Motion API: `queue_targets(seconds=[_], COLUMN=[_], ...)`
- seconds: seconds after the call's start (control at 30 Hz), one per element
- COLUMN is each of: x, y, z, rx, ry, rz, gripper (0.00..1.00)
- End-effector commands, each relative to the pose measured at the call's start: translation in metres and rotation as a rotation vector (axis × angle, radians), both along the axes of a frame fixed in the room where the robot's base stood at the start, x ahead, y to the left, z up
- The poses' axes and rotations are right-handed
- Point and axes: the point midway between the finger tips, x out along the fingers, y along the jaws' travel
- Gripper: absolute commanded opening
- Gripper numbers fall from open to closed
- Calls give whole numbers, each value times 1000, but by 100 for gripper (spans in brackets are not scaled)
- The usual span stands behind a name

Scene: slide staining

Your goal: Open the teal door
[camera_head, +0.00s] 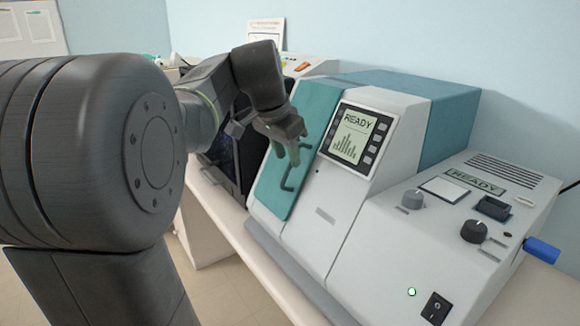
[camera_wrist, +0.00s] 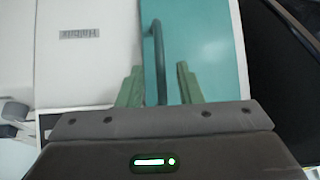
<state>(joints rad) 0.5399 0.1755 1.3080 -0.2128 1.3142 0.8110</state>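The teal door (camera_head: 309,114) is a tall panel on the front of the white and teal machine, left of its READY screen. It looks shut. A dark bent handle (camera_head: 296,172) stands out from it. My gripper (camera_head: 287,155) is at the upper part of the handle. In the wrist view, the teal door (camera_wrist: 208,45) fills the upper middle, and the handle (camera_wrist: 158,50) runs down between the two green fingers of my gripper (camera_wrist: 158,88). The fingers are apart, with gaps on both sides of the handle. The handle's lower end is hidden behind the gripper body.
The machine's white body (camera_head: 335,215) with a READY screen (camera_head: 357,135) is right of the door. A lower control box (camera_head: 470,215) with knobs stands farther right. A black-fronted device (camera_head: 240,150) is close on the left. Floor shows below the bench.

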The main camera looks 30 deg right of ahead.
Motion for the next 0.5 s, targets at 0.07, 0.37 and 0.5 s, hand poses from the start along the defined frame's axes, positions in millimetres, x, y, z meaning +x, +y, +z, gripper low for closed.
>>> queue_targets(seconds=[0.07,0.37,0.5], x=[2,8,8], y=[-5,-14,-15], z=[-15,-39,-40], rx=[2,1,0], ry=[2,0,0], rz=[-1,0,0], gripper=[32,32,32])
